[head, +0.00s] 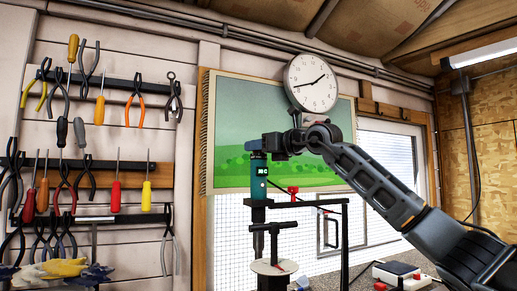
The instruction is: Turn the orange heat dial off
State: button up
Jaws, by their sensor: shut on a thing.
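I cannot make out an orange heat dial in the head view. A teal and black tool (259,178) stands upright in front of the green board. My gripper (270,146) is at the top of this tool, shut on it as far as I can see; its fingertips are small and partly hidden.
A black stand with a T-shaped handle (275,227) and a pale round disc (262,266) are below the tool. A red knob (293,190) is right of the tool. Pliers and screwdrivers hang on the left wall racks (90,163). A clock (312,83) hangs above.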

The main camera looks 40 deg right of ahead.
jog(key=shift+a+f+m+h+b, duration=0.1)
jog(key=shift+f+m+h+b, duration=0.2)
jog(key=shift+b, duration=0.4)
jog(key=m+h+b, duration=0.1)
jog(key=h+b, duration=0.2)
jog(key=b, duration=0.1)
jog(key=shift+m, duration=0.4)
jog(key=m+h+b, duration=0.1)
jog(key=h+b, duration=0.1)
jog(key=b, duration=0.1)
jog(key=shift+m+g+h, duration=0.3)
jog(key=m+g+h+b, duration=0.2)
jog(key=h+b, duration=0.3)
jog(key=b, duration=0.3)
jog(key=shift+m, duration=0.8)
jog(key=shift+r+m+g+h+b, duration=0.2)
jog(key=shift+m+g+h+b, duration=0.4)
jog(key=shift+b, duration=0.45)
jog(key=shift+r+h+b, duration=0.1)
jog(key=shift+h+b, duration=0.2)
jog(key=shift+h, duration=0.1)
jog(key=o, duration=0.9)
jog(key=shift+o, duration=0.2)
